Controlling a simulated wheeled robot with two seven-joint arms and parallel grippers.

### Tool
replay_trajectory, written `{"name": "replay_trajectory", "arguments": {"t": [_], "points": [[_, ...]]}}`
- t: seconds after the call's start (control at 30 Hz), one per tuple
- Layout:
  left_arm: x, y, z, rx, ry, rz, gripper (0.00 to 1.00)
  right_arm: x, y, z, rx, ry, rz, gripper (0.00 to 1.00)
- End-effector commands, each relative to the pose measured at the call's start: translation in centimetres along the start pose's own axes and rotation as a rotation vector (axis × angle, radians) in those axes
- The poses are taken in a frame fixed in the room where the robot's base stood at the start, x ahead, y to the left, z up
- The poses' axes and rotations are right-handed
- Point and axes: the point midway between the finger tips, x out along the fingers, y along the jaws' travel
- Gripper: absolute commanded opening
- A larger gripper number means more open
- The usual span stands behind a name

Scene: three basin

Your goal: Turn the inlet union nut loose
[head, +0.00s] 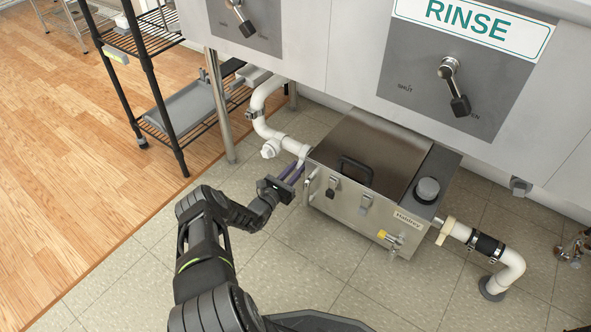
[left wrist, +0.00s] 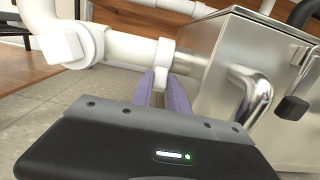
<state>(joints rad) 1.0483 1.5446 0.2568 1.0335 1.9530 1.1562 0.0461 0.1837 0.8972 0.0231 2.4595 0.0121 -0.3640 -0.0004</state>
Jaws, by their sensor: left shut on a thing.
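The inlet union nut (left wrist: 164,57) is a white ring where the white inlet pipe meets the metal stub on the left side of the steel box. My left gripper (head: 292,173) reaches it from the front left. In the left wrist view its purple fingers (left wrist: 160,88) are shut on the nut's lower front part, and the fingertips partly hide it. The steel box (head: 330,205), labelled Haldrey, stands on the floor with its lid shut. My right gripper is not in view.
A bent handle (left wrist: 257,92) on the box sits close right of the fingers. The white inlet pipe (head: 262,125) rises behind, with a capped branch (head: 269,150). A wire shelf (head: 160,100) stands left. The outlet pipe (head: 511,262) is at right. The front floor is clear.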

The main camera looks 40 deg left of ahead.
Motion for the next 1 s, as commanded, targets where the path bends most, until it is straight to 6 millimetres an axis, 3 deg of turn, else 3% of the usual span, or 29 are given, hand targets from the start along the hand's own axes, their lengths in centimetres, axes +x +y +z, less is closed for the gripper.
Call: {"name": "replay_trajectory", "arguments": {"t": [0.17, 0.2, 0.43, 0.77, 1.0], "points": [[0.0, 0.1, -0.1, 0.000, 0.004, 0.002, 0.00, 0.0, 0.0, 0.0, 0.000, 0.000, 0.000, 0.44], [0.0, 0.1, -0.1, 0.000, 0.004, 0.002, 0.22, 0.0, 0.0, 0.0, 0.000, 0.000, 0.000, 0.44], [0.1, 0.1, 0.0, 0.000, 0.002, 0.001, 0.41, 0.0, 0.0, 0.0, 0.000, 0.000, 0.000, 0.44], [-0.2, 0.1, 0.1, 0.000, 0.002, 0.001, 0.42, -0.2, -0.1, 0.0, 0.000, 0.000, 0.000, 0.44], [-3.1, 0.1, 0.3, 0.000, 0.004, 0.003, 0.42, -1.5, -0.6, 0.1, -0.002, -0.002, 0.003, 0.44]]}}
